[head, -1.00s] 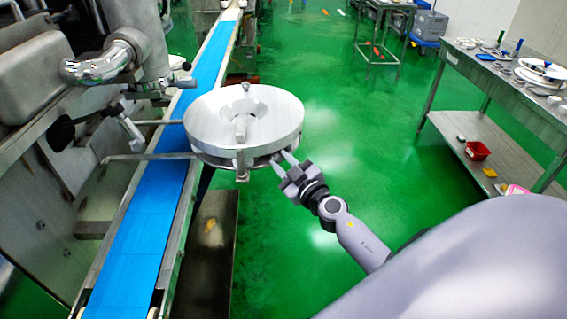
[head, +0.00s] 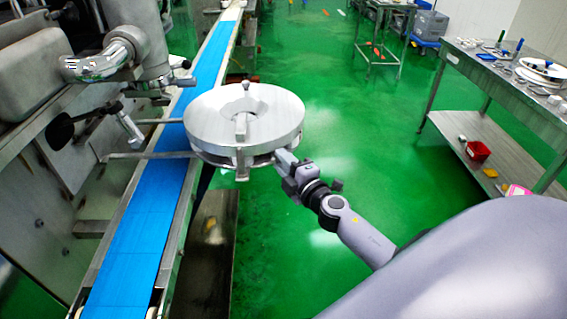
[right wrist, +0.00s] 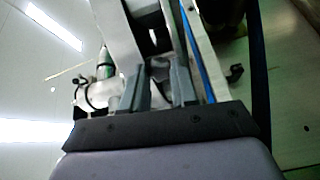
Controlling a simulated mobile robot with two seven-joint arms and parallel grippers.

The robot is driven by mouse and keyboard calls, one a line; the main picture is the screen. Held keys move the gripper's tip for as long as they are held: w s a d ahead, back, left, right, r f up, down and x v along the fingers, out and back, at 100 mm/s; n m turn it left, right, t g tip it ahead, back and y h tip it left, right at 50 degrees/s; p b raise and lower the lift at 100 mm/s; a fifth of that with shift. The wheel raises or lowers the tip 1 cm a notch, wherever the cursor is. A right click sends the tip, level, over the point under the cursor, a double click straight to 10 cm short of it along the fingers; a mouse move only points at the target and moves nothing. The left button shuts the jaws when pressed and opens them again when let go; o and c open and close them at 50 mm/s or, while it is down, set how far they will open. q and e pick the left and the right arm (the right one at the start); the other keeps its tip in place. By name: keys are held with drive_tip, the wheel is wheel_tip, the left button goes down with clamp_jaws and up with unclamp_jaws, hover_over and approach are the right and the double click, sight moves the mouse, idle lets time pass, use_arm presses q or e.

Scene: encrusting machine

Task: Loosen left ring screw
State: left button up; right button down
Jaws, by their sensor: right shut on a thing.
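The round metal ring (head: 205,122) sits on arms beside the machine, with a hole and a bar in its middle. A small knob (head: 246,86) stands at its far rim and an upright bracket (head: 241,163) at its near rim. My right gripper (head: 280,158) is at the ring's lower right edge, its fingers close together. In the right wrist view, the fingers of my right gripper (right wrist: 160,88) are shut on a small grey metal piece, the ring screw (right wrist: 160,70). The head view hides this screw behind the fingers. My left gripper is not in view.
A blue conveyor belt (head: 140,230) runs under the ring's left side. The steel machine (head: 60,180) stands at the left.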

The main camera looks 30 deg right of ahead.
drive_tip(key=n+p, duration=0.2)
drive_tip(key=n, duration=2.1)
drive_tip(key=shift+f, duration=0.1)
drive_tip(key=shift+n, duration=0.3)
drive_tip(key=c, duration=0.9)
unclamp_jaws()
drive_tip(key=shift+o, duration=0.2)
drive_tip(key=shift+s, duration=0.1)
drive_tip(key=s, duration=0.7)
